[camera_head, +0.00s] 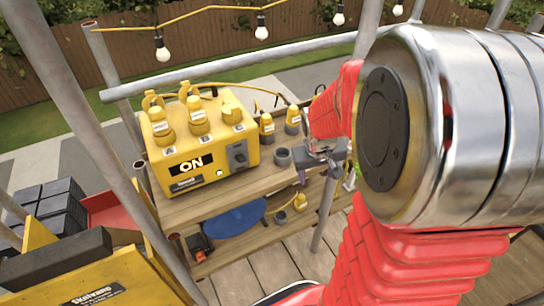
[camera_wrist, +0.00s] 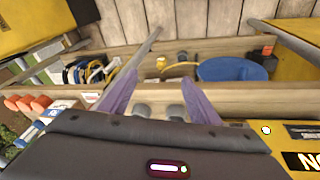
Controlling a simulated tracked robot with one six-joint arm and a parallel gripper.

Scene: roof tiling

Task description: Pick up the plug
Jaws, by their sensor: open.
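Two yellow plugs with grey ends stand on the upper wooden shelf in the head view, one on the left (camera_head: 266,126) and one on the right (camera_head: 293,118). Another yellow plug (camera_head: 299,201) lies on the lower shelf; a yellow piece on the lower shelf also shows in the wrist view (camera_wrist: 161,63). My gripper (camera_head: 310,170) is over the right part of the upper shelf, right of the standing plugs. In the wrist view its purple fingers (camera_wrist: 158,78) are apart with nothing held. Grey round parts (camera_wrist: 143,110) show beyond and between them; whether they belong to plugs is unclear.
A yellow power box (camera_head: 215,165) reading ON carries several plugs at left. A grey ring-shaped part (camera_head: 284,157) is on the upper shelf. A blue round item (camera_head: 235,218) is below. Scaffold poles (camera_head: 325,205) stand close by. Light bulbs (camera_head: 261,28) hang above.

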